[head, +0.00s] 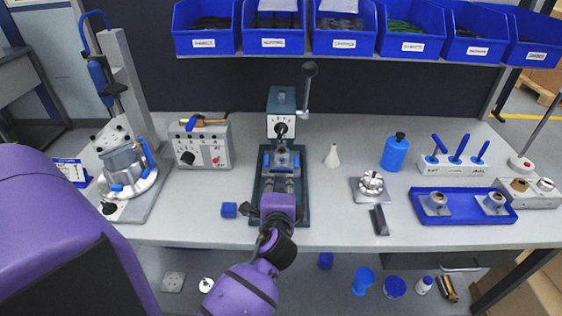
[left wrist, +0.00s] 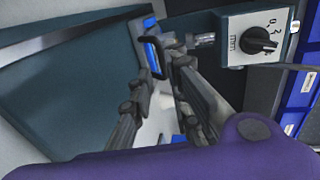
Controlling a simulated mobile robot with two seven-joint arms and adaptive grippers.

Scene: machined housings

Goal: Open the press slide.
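The press (head: 282,102) is a dark teal machine with a dial on its white front and a lever with a black ball. Its slide (head: 283,157), grey and blue, sits on the teal base below the dial. A blue face with a dark handle (left wrist: 154,55) shows in the left wrist view. My left gripper (head: 281,178) is over the base, in front of the slide. In the left wrist view my left gripper (left wrist: 163,82) has its fingers apart, close to the handle; I cannot tell whether they touch it. My right gripper is not in view.
A control box (head: 203,145) and a clamp stand (head: 125,165) are to the left. A white cone (head: 332,156), a metal chuck (head: 371,185), a blue bottle (head: 395,153) and a blue tray (head: 462,212) are to the right. A small blue block (head: 229,210) lies left of the base. Blue bins hang above.

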